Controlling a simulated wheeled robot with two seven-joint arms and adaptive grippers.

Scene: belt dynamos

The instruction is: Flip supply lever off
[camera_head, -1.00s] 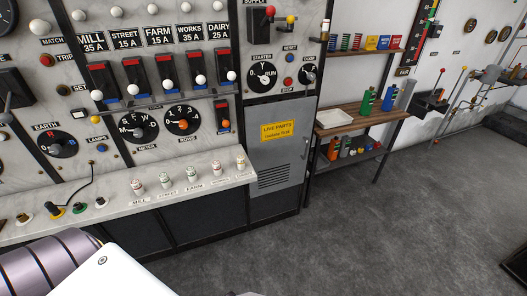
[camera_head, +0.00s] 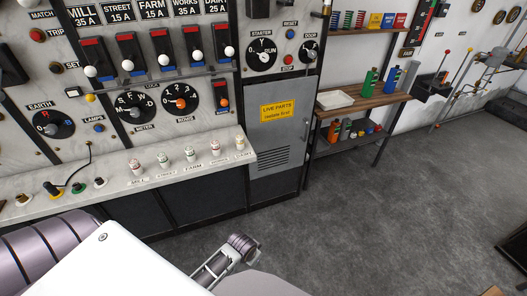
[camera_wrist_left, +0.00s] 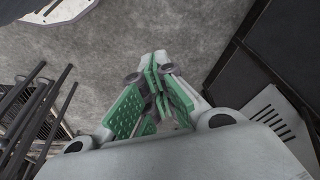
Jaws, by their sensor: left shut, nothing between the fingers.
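The supply switch box (camera_head: 258,9) is cut off by the top edge of the head view, above the starter dial. Its label and lever knob are out of sight, so I cannot tell the lever's position. My left gripper (camera_wrist_left: 160,75) shows in the left wrist view with its green-padded fingers together and nothing between them. It is over the grey floor, away from the switch box. In the head view, my left arm comes in at the bottom left, below the panel. My right gripper is not in view.
The marble switchboard (camera_head: 110,100) has several levers and dials, with a sloping desk (camera_head: 120,180) jutting out below. A grey cabinet door (camera_head: 272,130) has a yellow warning sign. A wooden shelf unit (camera_head: 365,97) stands to its right. The floor (camera_head: 400,210) in front is clear.

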